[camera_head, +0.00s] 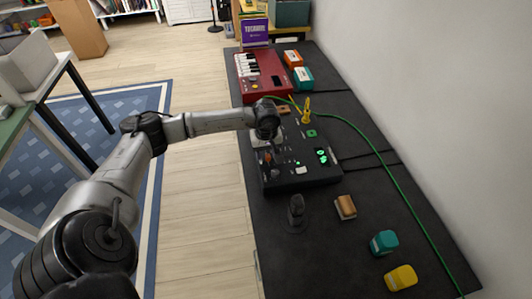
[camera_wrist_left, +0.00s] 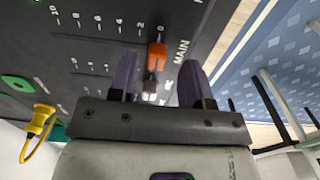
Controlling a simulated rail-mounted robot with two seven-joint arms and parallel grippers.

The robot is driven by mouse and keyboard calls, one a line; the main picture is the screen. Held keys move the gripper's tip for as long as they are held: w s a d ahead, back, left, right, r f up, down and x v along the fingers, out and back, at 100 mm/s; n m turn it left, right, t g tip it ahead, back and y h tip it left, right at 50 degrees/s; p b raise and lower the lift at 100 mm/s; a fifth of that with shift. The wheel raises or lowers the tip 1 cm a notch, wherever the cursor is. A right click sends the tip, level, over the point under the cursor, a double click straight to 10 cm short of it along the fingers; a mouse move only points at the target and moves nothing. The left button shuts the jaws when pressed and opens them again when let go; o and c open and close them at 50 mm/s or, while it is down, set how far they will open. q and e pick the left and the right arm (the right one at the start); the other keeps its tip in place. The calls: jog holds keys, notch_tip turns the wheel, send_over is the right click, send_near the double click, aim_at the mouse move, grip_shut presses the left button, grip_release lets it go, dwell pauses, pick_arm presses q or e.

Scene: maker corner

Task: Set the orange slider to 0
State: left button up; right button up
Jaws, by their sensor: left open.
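The orange slider (camera_wrist_left: 157,56) is a small block on the dark mixer panel (camera_wrist_left: 105,50) in the left wrist view. It sits at the right end of its scale, close to the printed 0 and the word MAIN; exact alignment is hard to tell. My left gripper (camera_wrist_left: 158,72) is open, its two purple fingers on either side of the slider's column, with the knob just past their tips. Contact cannot be told. In the head view my left gripper (camera_head: 268,135) hangs over the left edge of the black mixer (camera_head: 300,178), its fingers mostly hidden. My right gripper is not in view.
A white slider knob (camera_wrist_left: 150,90) sits between the fingers, nearer the palm. A yellow plug (camera_wrist_left: 38,121) stands in the panel. A red keyboard (camera_head: 260,80) lies behind the mixer. A dark upright object (camera_head: 296,208) and a brown block (camera_head: 346,207) are in front. A green cable (camera_head: 380,160) runs along the right.

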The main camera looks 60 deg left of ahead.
pick_arm(q)
notch_tip(320, 180, up, 13)
jog(key=p, duration=0.1)
dwell(0.3)
dwell(0.4)
jog(key=shift+r, duration=0.1)
